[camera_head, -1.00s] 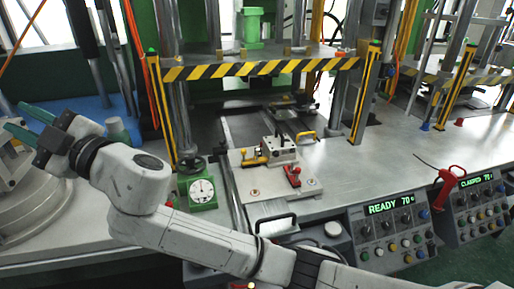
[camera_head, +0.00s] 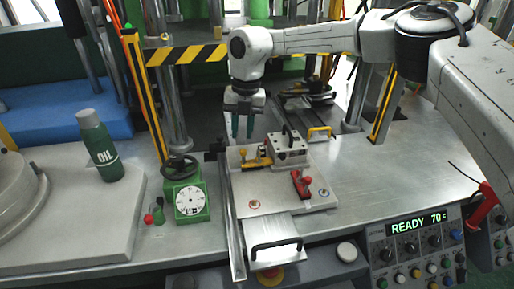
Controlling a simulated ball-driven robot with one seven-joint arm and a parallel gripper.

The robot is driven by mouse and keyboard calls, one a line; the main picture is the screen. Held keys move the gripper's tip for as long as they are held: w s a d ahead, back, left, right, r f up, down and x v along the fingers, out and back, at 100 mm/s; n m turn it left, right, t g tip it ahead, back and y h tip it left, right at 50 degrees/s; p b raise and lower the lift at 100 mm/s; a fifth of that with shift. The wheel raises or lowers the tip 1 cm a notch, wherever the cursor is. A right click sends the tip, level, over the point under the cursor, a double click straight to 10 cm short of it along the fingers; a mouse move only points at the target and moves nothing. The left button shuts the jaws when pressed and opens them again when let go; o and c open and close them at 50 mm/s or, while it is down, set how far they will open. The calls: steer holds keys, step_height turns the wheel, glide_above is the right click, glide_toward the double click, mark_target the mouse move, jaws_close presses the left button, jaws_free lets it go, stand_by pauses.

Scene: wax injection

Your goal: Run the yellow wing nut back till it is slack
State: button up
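The yellow wing nut (camera_head: 243,153) appears as a small yellow knob at the left end of a yellow clamp (camera_head: 257,163). The clamp is beside the left side of the grey metal mould block (camera_head: 289,150), on a pale plate (camera_head: 244,204). Fine detail of the nut is too small to tell. My gripper (camera_head: 242,134) points down with its two green fingers parted and nothing between them. In the picture its fingertips are just above the nut and apart from it; the exact height is unclear.
A red toggle clamp (camera_head: 301,185) stands at the block's front right. A green gauge with a handwheel (camera_head: 190,198) is at left, near a green oil bottle (camera_head: 100,146). A striped press guard (camera_head: 187,54) is behind. The bench right of the plate is clear.

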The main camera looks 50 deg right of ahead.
steer(key=h, duration=0.1)
glide_above(258, 154)
steer(key=shift+m+g, duration=0.3)
steer(key=shift+m, duration=0.1)
step_height(258, 154, down, 10)
steer(key=shift+a+r, duration=0.1)
steer(key=shift+s, duration=0.1)
steer(key=shift+c, duration=0.3)
jaws_close()
